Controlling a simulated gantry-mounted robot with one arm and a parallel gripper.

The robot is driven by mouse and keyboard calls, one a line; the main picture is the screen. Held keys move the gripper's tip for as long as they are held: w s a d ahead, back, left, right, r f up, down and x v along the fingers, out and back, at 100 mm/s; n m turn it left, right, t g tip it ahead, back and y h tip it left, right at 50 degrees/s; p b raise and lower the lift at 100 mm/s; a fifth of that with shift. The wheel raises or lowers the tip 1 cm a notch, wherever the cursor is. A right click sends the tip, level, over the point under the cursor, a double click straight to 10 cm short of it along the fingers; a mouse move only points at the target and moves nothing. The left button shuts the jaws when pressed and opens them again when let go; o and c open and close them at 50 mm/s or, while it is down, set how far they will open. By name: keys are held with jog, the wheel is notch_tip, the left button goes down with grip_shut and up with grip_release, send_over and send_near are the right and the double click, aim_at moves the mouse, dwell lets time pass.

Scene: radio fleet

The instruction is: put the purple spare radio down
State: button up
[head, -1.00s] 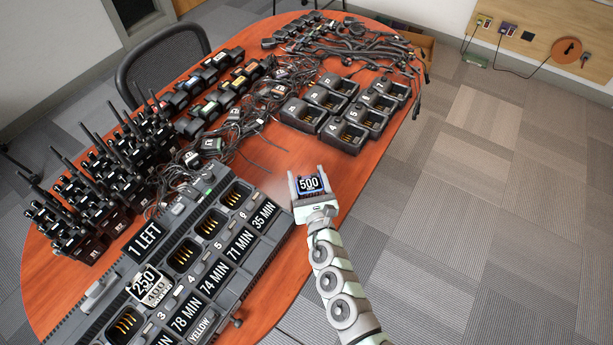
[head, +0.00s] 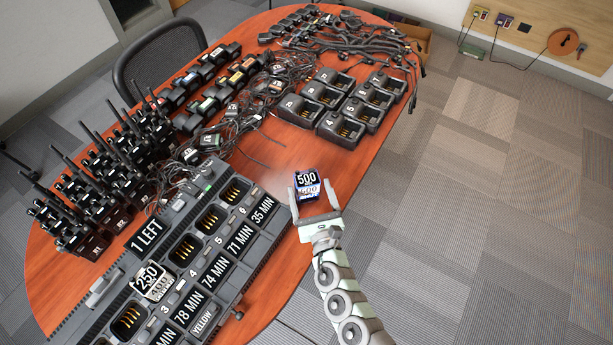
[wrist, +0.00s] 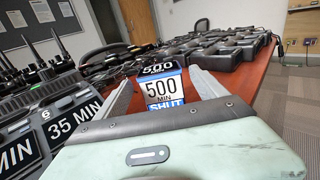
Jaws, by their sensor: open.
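I see no radio that is clearly purple. A small block (head: 308,186) marked 500, black, white and blue, stands on the bare orange-brown table (head: 272,150), right of the charger bank. It also shows in the wrist view (wrist: 160,88), with "500 MIN" and "SHUT" on its near face. My gripper (head: 312,194) is open, with one finger on each side of the block. The gripper's body is on the near side of the block. In the head view there is a gap between the block and the gripper's palm. The block's base is hidden in the wrist view.
A multi-slot charger bank (head: 190,262) with minute labels stands at the left, holding one block (head: 151,282) marked 250. Several black radios (head: 105,195) with antennas stand far left. Single chargers (head: 343,128) and tangled cables lie behind. The table's right edge is close.

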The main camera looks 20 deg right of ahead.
jog(key=shift+s+a, duration=0.25)
jog(key=shift+s, duration=1)
jog(key=shift+s+a, duration=0.25)
jog(key=shift+s, duration=1)
